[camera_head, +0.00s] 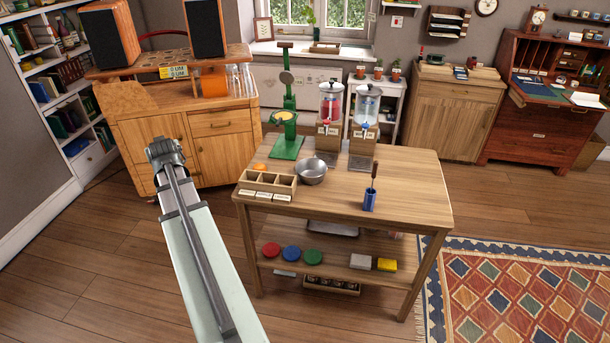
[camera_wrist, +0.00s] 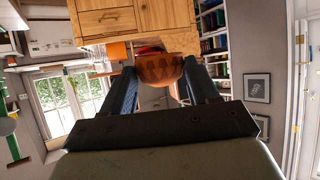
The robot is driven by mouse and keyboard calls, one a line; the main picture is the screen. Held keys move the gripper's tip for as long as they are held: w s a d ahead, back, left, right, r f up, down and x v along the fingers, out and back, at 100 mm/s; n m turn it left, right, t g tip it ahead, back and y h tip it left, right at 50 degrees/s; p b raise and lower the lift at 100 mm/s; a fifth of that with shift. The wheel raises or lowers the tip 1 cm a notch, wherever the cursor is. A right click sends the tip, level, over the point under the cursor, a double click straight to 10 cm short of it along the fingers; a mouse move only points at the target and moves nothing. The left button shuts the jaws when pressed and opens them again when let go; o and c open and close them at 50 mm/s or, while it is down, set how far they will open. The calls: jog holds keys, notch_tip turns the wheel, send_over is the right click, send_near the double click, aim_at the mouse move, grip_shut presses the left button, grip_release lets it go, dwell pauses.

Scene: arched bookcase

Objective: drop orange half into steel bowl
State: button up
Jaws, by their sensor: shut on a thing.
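The steel bowl (camera_head: 311,171) stands upright on the wooden table, right of a divided wooden tray (camera_head: 266,186). A small orange piece (camera_head: 260,167) shows at the tray's back edge; I cannot tell whether it is an orange half. My gripper (camera_head: 166,152) is in the air left of the table, well apart from the bowl. In the wrist view, a rounded orange-brown thing (camera_wrist: 160,70) with dark markings sits between my fingers, flat-edged on one side. My gripper is shut on it; I cannot tell if it is an orange half. The bowl does not show there.
A green press (camera_head: 287,143) and two dispensers (camera_head: 329,115) (camera_head: 365,115) stand behind the bowl. A wooden cabinet (camera_head: 215,155) stands behind my gripper.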

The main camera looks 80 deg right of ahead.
aim_at(311, 164)
jog(key=s+d+f+m+g+h, duration=0.1)
jog(key=s+d+f, duration=0.1)
jog(key=s+d, duration=0.4)
jog(key=s+d+f+m+g, duration=0.1)
jog(key=s+d, duration=0.5)
jog(key=s, duration=0.6)
jog(key=shift+f+m+g+h, duration=0.4)
jog(key=shift+f+m, duration=0.2)
jog(key=shift+f, duration=0.3)
jog(key=s+d+f+m+g, duration=0.1)
jog(key=s+d+f, duration=0.1)
jog(key=s, duration=0.6)
jog(key=s+d+f+m+g, duration=0.1)
jog(key=s+d+f, duration=0.1)
jog(key=s, duration=0.6)
jog(key=s+d+f+m+g+h, duration=0.1)
jog(key=s+d+f+m+g, duration=0.1)
jog(key=s, duration=0.7)
jog(key=shift+s+x, duration=0.2)
jog(key=shift+x, duration=1)
jog(key=shift+m+g, duration=0.5)
jog(key=shift+g, duration=0.1)
jog(key=shift+s+d+f, duration=0.1)
jog(key=shift+d+f, duration=0.65)
jog(key=shift+f, duration=0.15)
jog(key=shift+s+d+f, duration=0.1)
jog(key=shift+d+f, duration=0.6)
jog(key=shift+f, duration=0.2)
jog(key=o, duration=1.1)
